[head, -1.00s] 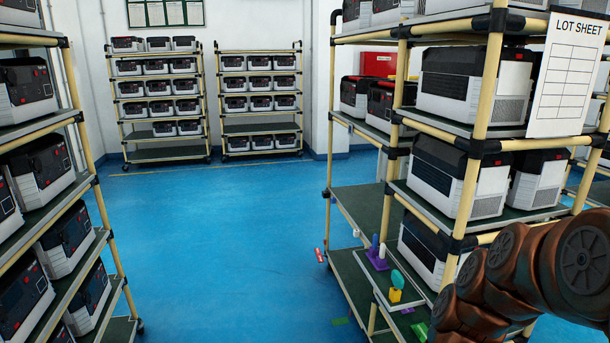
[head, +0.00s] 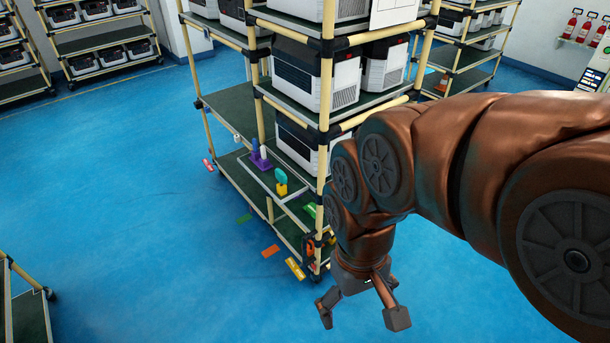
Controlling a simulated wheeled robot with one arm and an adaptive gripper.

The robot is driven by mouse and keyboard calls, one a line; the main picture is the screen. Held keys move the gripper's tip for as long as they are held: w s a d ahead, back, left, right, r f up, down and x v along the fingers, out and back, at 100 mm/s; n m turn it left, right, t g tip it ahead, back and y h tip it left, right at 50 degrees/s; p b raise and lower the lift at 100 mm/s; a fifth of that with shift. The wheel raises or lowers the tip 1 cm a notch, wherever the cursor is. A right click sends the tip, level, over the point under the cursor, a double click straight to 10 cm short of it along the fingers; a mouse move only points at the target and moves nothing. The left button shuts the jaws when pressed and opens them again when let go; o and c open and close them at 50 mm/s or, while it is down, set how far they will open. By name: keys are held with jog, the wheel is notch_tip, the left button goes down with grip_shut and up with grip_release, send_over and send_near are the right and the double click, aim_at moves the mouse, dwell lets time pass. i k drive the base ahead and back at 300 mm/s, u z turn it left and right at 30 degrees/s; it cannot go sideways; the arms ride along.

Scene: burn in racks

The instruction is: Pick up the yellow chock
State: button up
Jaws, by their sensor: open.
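A small yellow piece (head: 295,268) with dark markings lies on the blue floor by the near foot of the rack; it looks like the yellow chock. Another yellow item, a block with a teal top (head: 281,183), stands on a tray on the rack's low shelf. My gripper (head: 362,311) is open and empty, fingers pointing down, to the right of the floor piece and nearer to me. It touches nothing that I can see.
The rack (head: 327,60) holds white and black units above. A purple item (head: 258,158) stands on the tray.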

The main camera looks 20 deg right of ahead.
aim_at(332, 241)
jog(key=z, duration=2.15)
jog(key=i, duration=3.35)
jog(key=u, duration=4.5)
